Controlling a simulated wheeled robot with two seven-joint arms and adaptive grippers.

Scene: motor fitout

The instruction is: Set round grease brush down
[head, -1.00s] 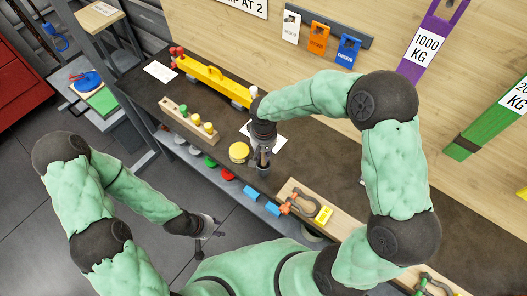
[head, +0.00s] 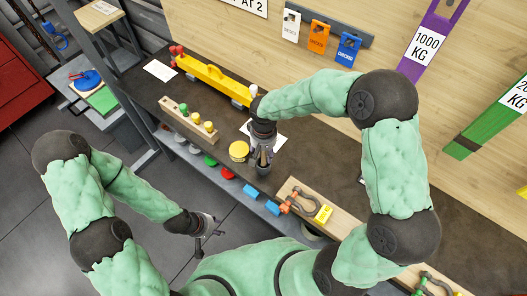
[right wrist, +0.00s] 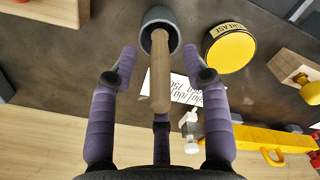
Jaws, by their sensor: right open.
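The round grease brush (right wrist: 159,75) shows as a pale wooden handle in the right wrist view. Its lower end is inside a grey cup (right wrist: 147,20), which hides the bristles. The handle leans towards the camera. My right gripper (right wrist: 158,62) is open, with one finger on each side of the handle and a gap to both. In the head view my right gripper (head: 262,157) is over the cup (head: 263,170) on the dark bench. My left gripper (head: 207,230) hangs in front of the bench with its fingers apart and nothing in them.
A yellow-lidded grease tin (head: 239,150) stands close beside the cup. A printed sheet (right wrist: 184,93) lies by it. A yellow beam (head: 213,78) and a wooden block with coloured pegs (head: 188,118) are further left. A board with a shackle (head: 300,203) lies to the right.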

